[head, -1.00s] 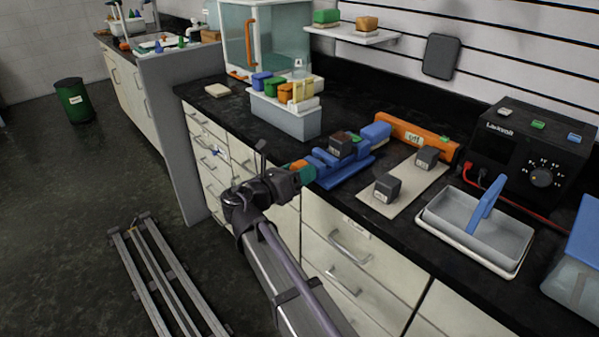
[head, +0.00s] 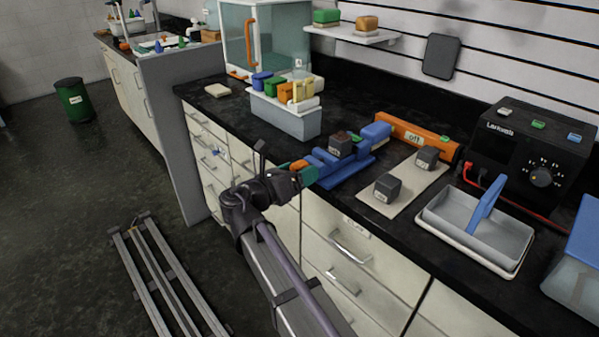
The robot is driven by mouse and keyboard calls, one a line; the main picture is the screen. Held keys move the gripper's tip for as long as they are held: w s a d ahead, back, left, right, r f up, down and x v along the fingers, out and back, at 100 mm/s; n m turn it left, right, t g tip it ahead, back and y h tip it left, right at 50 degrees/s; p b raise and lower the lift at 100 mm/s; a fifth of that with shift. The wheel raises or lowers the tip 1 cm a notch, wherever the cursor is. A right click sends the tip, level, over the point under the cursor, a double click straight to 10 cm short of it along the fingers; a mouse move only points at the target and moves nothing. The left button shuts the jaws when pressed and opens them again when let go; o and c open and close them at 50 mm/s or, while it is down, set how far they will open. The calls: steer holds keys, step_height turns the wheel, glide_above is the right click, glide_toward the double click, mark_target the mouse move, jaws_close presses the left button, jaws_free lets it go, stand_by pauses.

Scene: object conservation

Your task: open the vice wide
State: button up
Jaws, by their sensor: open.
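The blue vice (head: 348,172) lies along the front part of the black counter. A dark grey block (head: 340,146) with a brown top sits between its jaws; the far jaw (head: 376,133) is a taller blue block. An orange handle (head: 299,164) shows at the vice's near left end. My gripper (head: 306,175), dark with a teal part at its tip, is open at this end, right by the handle. Whether the fingers touch the handle is hidden.
Two dark blocks (head: 387,187) stand on a pale mat (head: 405,197) right of the vice. An orange bar (head: 418,138) lies behind it. A grey tray (head: 478,228) with a blue handle is further right. A grey bin (head: 285,118) with coloured blocks stands behind left.

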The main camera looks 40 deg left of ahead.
steer(key=v, duration=1)
steer(key=shift+s, duration=0.25)
